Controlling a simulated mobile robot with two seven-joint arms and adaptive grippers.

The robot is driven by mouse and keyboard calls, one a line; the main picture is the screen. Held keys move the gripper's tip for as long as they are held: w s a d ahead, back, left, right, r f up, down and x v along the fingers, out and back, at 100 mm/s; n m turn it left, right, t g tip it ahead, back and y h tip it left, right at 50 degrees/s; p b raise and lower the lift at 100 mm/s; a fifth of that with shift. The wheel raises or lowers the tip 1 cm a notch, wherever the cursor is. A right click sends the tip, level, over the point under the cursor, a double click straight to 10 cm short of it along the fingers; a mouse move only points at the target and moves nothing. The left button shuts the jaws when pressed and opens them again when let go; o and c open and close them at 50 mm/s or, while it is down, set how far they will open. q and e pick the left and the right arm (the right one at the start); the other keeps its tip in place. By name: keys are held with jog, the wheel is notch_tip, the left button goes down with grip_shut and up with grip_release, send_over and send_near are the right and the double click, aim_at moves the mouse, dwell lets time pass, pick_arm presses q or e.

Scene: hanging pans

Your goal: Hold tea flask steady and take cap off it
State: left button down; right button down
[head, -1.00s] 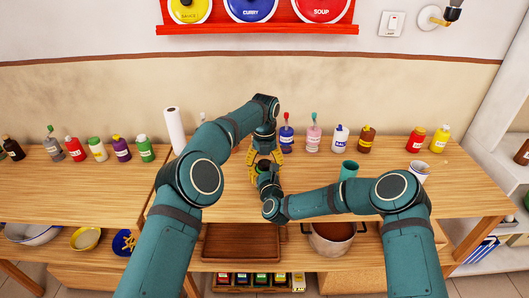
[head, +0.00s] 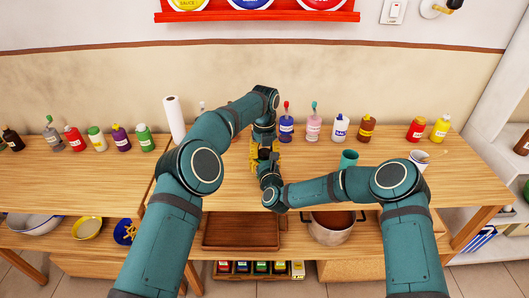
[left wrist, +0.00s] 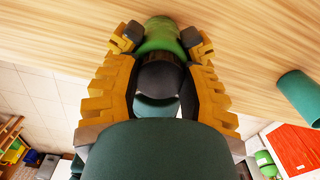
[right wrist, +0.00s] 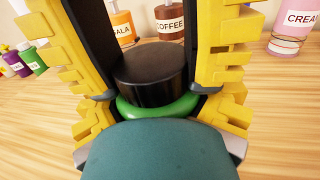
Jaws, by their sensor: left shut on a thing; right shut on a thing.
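The tea flask is green with a black cap, and my grippers and arms hide it in the head view. In the right wrist view the cap (right wrist: 150,72) sits on the green flask (right wrist: 165,107), which stands upright; its lower part is hidden. My left gripper (head: 265,143) reaches down from above and is shut around the cap, its fingertips close to the flask's green rim. The left wrist view shows the cap (left wrist: 157,78) between its fingers and the green body (left wrist: 160,38) beyond. My right gripper (head: 266,170) comes from the front, shut on the flask body below the cap.
The wooden table (head: 320,175) has bare room around the grippers. A teal cup (head: 349,158) and a white cup (head: 418,160) stand to the right. Several bottles line the back, including a blue one (head: 287,128). A paper roll (head: 174,120) stands left of my left arm.

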pick_arm(q)
jog(key=n, duration=0.5)
jog(key=c, duration=0.5)
grip_release()
jog(key=shift+r, duration=2.25)
jog(key=shift+r+m, duration=1.1)
jog(key=shift+r, duration=0.5)
jog(key=shift+f, duration=3.9)
